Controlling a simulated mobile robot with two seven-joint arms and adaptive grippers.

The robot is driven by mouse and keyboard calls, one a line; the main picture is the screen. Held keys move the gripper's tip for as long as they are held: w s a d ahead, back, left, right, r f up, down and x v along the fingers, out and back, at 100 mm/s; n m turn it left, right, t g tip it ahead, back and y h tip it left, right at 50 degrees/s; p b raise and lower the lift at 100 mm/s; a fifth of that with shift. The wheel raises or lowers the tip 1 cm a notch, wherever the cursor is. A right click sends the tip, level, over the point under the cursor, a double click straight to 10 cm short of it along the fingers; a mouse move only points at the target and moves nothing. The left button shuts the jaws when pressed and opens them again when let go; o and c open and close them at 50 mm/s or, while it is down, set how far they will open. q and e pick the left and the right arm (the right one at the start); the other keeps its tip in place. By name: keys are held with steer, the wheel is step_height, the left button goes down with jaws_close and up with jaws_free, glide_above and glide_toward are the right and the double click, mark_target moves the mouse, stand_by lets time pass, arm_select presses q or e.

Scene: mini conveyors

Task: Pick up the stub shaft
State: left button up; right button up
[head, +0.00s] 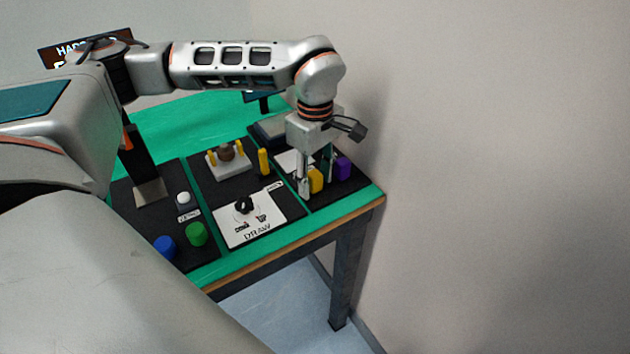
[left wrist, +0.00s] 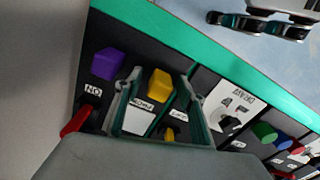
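My left gripper (head: 315,190) points down over the right end of the table, low among the coloured blocks. In the left wrist view its two fingers stand apart, with a yellow block (left wrist: 160,83) in the view between them; the gripper is open. I cannot tell whether they touch it. A purple block (head: 343,168) stands just right of the gripper. No part is clearly recognisable as the stub shaft. A brown round part (head: 226,152) sits on a light fixture with yellow posts, and a yellow upright peg (head: 263,162) stands beside it.
A white DRAW panel with a black knob (head: 245,205) lies left of the gripper. A green cylinder (head: 196,234), a blue cylinder (head: 164,247) and a white button (head: 184,198) are farther left. A wall rises close on the right.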

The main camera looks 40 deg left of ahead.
arm_select(q)
jaws_close()
steer(key=shift+r, duration=0.15)
